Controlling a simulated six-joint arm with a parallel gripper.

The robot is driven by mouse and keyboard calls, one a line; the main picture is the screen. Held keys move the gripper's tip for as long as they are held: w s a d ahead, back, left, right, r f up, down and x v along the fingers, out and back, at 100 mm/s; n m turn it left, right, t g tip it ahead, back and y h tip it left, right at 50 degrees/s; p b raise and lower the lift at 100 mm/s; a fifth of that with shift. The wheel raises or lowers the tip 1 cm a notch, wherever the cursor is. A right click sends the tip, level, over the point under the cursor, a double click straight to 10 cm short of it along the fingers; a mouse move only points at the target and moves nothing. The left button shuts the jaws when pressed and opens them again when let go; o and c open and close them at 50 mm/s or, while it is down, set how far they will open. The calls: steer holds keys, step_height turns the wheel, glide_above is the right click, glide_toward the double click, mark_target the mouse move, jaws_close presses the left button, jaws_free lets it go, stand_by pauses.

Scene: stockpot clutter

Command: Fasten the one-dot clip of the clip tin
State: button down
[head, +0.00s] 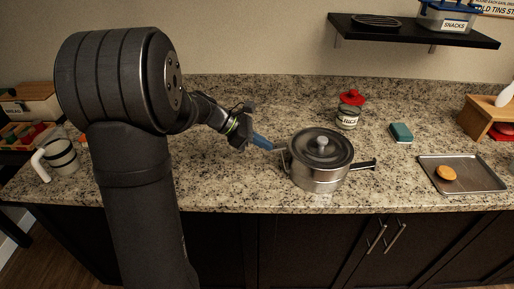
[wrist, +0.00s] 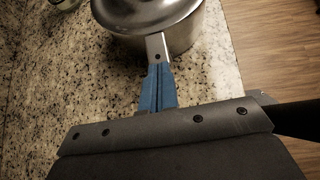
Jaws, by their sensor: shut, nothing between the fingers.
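A container with a blue lid and a "SNACKS" label (head: 446,17) stands on the wall shelf, cut off by the top edge; no dot marks can be made out on it. My gripper (head: 272,148) is at the left side of a lidded steel pot (head: 318,176), far from that container. In the wrist view its blue fingers (wrist: 157,68) are together, with nothing between them. Their tips meet or overlap a metal tab (wrist: 157,45) on the pot's side; I cannot tell whether they touch. The tab has a small dark spot near the fingertips.
The pot's dark handle (head: 363,164) points right. Behind it are a red-lidded jar (head: 348,117) and a teal sponge (head: 401,132). A metal tray (head: 478,178) holds an orange round item (head: 446,173). A mug (head: 62,157) stands far left. The front counter strip is clear.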

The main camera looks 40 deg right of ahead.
steer(key=shift+s+d+r, duration=0.55)
steer(key=shift+s+d, duration=0.05)
steer(key=shift+d, duration=0.1)
steer(key=shift+r, duration=0.15)
steer(key=s+d+r+v, duration=0.1)
steer(key=v, duration=0.9)
steer(key=w+a+f, duration=0.2)
steer(key=w+a, duration=0.2)
steer(key=s+r+x, duration=0.1)
steer(key=x, duration=1.1)
steer(key=shift+s+d+t+y, duration=0.2)
steer(key=shift+d+t+y, duration=0.1)
steer(key=shift+d, duration=0.3)
